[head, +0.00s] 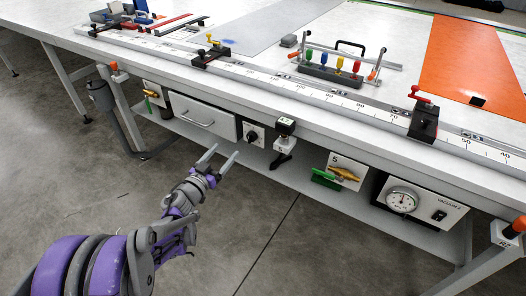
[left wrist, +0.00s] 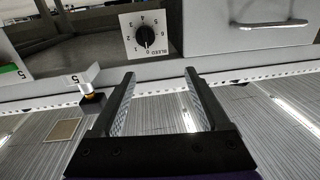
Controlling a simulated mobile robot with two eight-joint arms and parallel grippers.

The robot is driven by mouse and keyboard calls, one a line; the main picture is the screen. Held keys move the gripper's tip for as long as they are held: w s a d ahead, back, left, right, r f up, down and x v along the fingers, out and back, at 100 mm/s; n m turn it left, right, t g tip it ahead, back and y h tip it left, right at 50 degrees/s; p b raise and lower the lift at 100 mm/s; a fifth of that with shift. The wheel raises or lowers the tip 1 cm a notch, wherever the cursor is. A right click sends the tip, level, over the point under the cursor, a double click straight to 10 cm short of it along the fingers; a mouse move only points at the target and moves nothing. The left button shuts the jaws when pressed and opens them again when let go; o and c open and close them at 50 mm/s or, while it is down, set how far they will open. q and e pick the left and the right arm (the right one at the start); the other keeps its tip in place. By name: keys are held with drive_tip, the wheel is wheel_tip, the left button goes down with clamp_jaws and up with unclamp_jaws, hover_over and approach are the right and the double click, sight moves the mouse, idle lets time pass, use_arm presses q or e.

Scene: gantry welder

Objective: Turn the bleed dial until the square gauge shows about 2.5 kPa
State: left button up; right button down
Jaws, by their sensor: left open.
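The bleed dial (head: 252,135) is a black knob on a white plate under the table's front edge, right of the drawer. In the left wrist view the dial (left wrist: 145,36) shows upside down, with numbers around it and the word BLEED. In the left wrist view the dial lies beyond the gap between the fingers (left wrist: 159,74). My right gripper is not in view.
A drawer (head: 203,115) with a handle is left of the dial. A green and yellow valve (head: 340,174) and a round vacuum gauge (head: 403,200) are to the right. The floor before the table is clear.

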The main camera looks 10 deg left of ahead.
sight(249, 140)
use_arm(q)
drive_tip(key=shift+m+g+h, duration=0.3)
drive_tip(key=shift+m+h, duration=0.2)
drive_tip(key=shift+h, duration=0.4)
drive_tip(key=w+d+f, duration=0.1)
drive_tip(key=w, duration=0.2)
drive_tip(key=w+d+f+b, duration=0.1)
drive_tip(key=w+d, duration=0.1)
drive_tip(key=w, duration=0.2)
drive_tip(key=w+d, duration=0.2)
drive_tip(key=w, duration=0.1)
drive_tip(key=shift+w+d+f+b, duration=0.2)
drive_tip(key=shift+w+f+b, duration=0.1)
drive_tip(key=shift+w+f, duration=0.1)
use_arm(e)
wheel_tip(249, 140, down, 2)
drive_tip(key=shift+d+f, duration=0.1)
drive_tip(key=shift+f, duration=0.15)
use_arm(q)
clamp_jaws()
